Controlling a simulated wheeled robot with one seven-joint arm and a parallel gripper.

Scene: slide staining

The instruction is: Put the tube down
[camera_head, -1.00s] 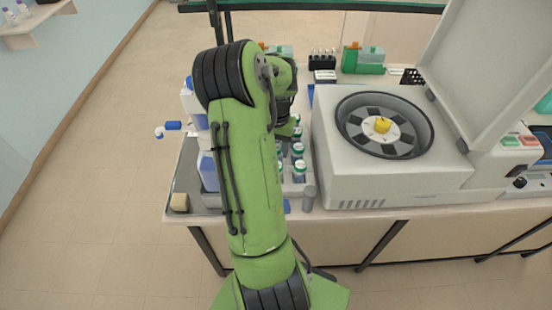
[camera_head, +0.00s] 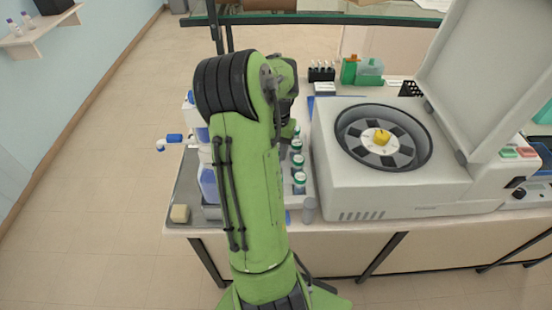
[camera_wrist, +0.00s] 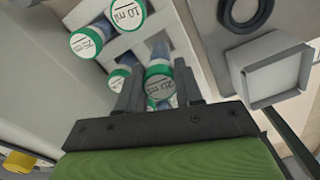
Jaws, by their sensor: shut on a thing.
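In the wrist view, my gripper (camera_wrist: 160,92) has its two dark fingers on either side of a tube with a green-rimmed white cap (camera_wrist: 159,86), and it is shut on this tube. The cap's print looks like "20 ml". The tube's lower end is hidden, so I cannot tell whether it is in a hole or touching anything. A pale rack (camera_wrist: 160,28) with square holes lies beyond, holding tubes with similar caps, one marked 25 ml (camera_wrist: 88,42) and one 10 ml (camera_wrist: 125,14). In the head view my arm hides the gripper; several caps (camera_head: 299,178) show beside it.
The centrifuge (camera_head: 350,190), lid raised, stands close to the right of the rack.

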